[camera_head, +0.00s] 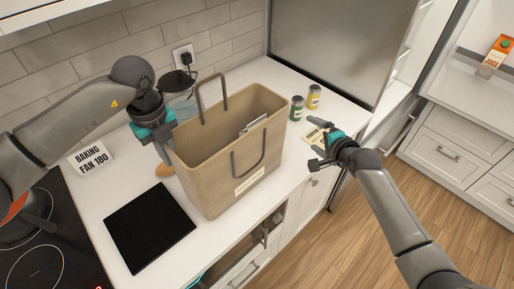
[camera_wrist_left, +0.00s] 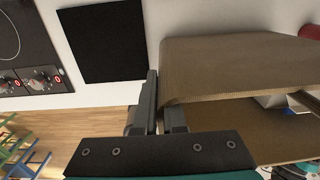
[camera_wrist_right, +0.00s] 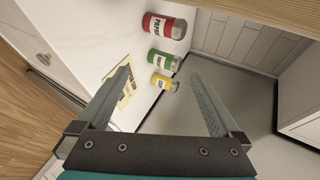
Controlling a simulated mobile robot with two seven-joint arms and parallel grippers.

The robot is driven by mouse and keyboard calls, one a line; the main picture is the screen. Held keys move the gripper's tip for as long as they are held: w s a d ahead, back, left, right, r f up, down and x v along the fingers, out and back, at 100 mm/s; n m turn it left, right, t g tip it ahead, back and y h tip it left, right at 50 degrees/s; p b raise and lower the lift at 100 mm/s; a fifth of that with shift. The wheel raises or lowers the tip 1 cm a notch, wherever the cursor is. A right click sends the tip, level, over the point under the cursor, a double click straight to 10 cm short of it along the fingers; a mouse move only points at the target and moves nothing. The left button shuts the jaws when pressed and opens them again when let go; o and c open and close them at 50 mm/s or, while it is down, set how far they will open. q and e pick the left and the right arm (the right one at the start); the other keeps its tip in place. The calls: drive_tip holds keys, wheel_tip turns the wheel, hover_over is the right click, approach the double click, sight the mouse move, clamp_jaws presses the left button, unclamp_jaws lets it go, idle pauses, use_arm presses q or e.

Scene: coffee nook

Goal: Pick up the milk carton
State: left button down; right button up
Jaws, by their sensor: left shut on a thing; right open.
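A brown paper bag (camera_head: 205,172) stands open on the counter, with a white item (camera_head: 254,123) inside, only partly visible. My left gripper (camera_head: 168,152) is at the bag's left side. It is shut on the bag's wall, which also shows in the left wrist view (camera_wrist_left: 215,75). My right gripper (camera_head: 319,145) is open and empty, right of the bag above the counter.
A green-labelled jar (camera_head: 297,108) and a yellow-labelled jar (camera_head: 314,97) stand behind my right gripper; a red-labelled jar (camera_wrist_right: 165,26) shows in the right wrist view. A black mat (camera_head: 150,225) lies left of the bag, near the cooktop (camera_head: 40,255). The floor at right is clear.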

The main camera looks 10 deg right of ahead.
drive_tip(key=w+a+r+n+y, duration=0.2)
drive_tip(key=a+r, duration=0.1)
drive_tip(key=r, duration=0.4)
drive_tip(key=w+a+r+n+g+y, duration=0.1)
drive_tip(key=w+a+r+n+y, duration=0.1)
drive_tip(key=a+r, duration=0.3)
drive_tip(key=w+a+r+n+y, duration=0.2)
drive_tip(key=r, duration=0.6)
drive_tip(key=n+g+h, duration=0.6)
drive_tip(key=n+g, duration=0.2)
drive_tip(key=n, duration=0.8)
approach(257, 120)
drive_tip(key=x, duration=1)
drive_tip(key=shift+w+f, duration=0.1)
drive_tip(key=shift+f, duration=0.2)
